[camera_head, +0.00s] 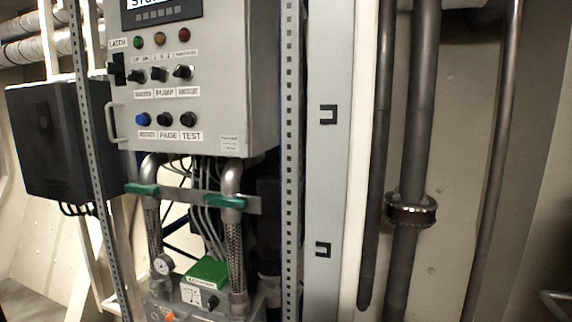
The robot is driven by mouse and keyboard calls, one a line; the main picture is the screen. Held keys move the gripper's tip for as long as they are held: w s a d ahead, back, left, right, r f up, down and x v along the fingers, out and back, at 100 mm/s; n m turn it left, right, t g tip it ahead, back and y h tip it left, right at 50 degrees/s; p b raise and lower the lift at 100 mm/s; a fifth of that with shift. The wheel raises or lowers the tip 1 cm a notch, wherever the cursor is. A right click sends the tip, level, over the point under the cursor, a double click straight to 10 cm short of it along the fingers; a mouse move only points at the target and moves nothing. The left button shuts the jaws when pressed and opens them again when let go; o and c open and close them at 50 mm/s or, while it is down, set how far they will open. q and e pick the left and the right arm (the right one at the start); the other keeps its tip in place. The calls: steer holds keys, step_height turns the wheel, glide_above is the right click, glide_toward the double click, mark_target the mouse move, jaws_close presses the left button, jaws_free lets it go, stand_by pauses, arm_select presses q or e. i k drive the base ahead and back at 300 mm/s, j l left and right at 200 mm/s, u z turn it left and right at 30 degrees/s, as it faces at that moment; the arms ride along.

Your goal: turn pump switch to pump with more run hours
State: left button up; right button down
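A grey control cabinet (235,75) hangs in the upper left-middle of the head view. Its front carries a row of black rotary knobs; the middle one, above the label "PUMP", is the pump switch (158,74). A knob (138,76) stands to its left and another (182,72) to its right. A dark display (160,14) at the top is cut off by the frame edge; only part of its text shows, and no run hours are readable. The exact pointing of the pump switch is too small to tell. Neither of my grippers shows.
Perforated metal uprights (290,160) and (92,150) flank the cabinet. Below the row are a blue button (143,119) and black buttons. A black box (60,135) is at left. Pipes with green-handled valves (225,201) run below. Dark vertical pipes (415,110) stand at right.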

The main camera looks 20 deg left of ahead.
mark_target(157, 73)
steer(key=u, duration=1.25)
